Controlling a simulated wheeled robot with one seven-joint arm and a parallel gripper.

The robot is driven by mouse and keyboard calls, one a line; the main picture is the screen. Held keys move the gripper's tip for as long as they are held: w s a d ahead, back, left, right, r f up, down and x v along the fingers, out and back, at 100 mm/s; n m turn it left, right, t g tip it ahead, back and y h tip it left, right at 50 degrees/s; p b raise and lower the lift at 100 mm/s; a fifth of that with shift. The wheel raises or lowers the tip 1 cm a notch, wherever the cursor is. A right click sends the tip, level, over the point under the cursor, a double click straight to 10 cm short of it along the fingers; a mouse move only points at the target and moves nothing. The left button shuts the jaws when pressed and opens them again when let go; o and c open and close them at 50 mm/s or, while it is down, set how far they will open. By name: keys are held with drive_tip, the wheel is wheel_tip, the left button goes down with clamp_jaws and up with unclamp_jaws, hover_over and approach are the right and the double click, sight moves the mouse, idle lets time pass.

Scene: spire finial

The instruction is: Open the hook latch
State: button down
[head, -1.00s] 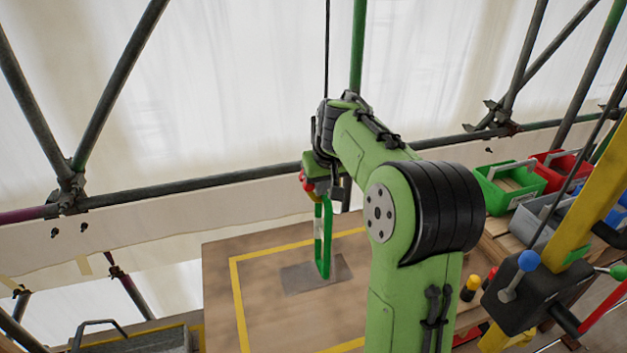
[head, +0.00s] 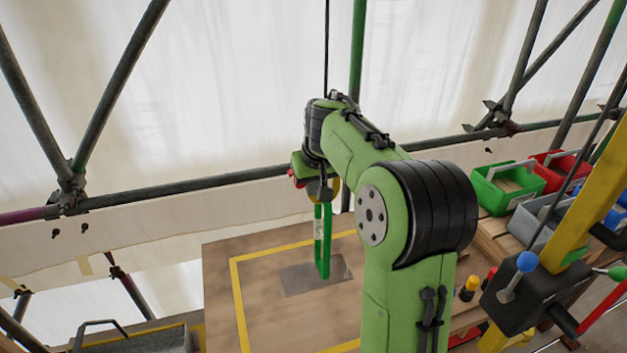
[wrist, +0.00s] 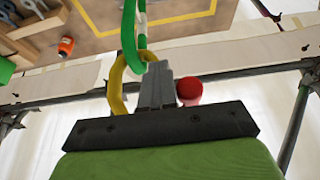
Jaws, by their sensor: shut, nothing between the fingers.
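A narrow green frame (head: 323,240) stands upright on a grey plate (head: 315,275) on the wooden board. At its top, a curved yellow hook piece (head: 335,187) shows right of my gripper (head: 320,192) in the head view. A red knob (head: 294,180) shows on the gripper's left. In the wrist view my gripper (wrist: 157,72) is shut and empty, between the yellow hook (wrist: 119,85) and the red knob (wrist: 189,90), with its tips close to the end of the green frame (wrist: 138,30). Whether the fingers touch the hook I cannot tell. My gripper hides the join between hook and knob.
Scaffold tubes (head: 185,184) run behind the board. At right are a green bin (head: 508,187), a red bin (head: 560,168) and a yellow post (head: 577,225) with a blue-knobbed lever (head: 527,262). The board (head: 275,310) left of the frame is clear.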

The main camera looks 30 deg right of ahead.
drive_tip(key=shift+a+r, duration=0.1)
drive_tip(key=shift+a, duration=0.1)
drive_tip(key=shift+w+a+r+p, duration=0.2)
drive_tip(key=shift+a+r+p, duration=0.35)
drive_tip(key=shift+r+p, duration=0.15)
drive_tip(key=shift+a, duration=0.2)
drive_tip(key=shift+w+a+r+p, duration=0.25)
drive_tip(key=shift+a+r+p, duration=0.25)
drive_tip(key=shift+a, duration=0.25)
drive_tip(key=shift+d, duration=0.15)
drive_tip(key=shift+s+d+f, duration=0.1)
drive_tip(key=shift+s+d, duration=0.1)
drive_tip(key=shift+d, duration=0.3)
idle(0.3)
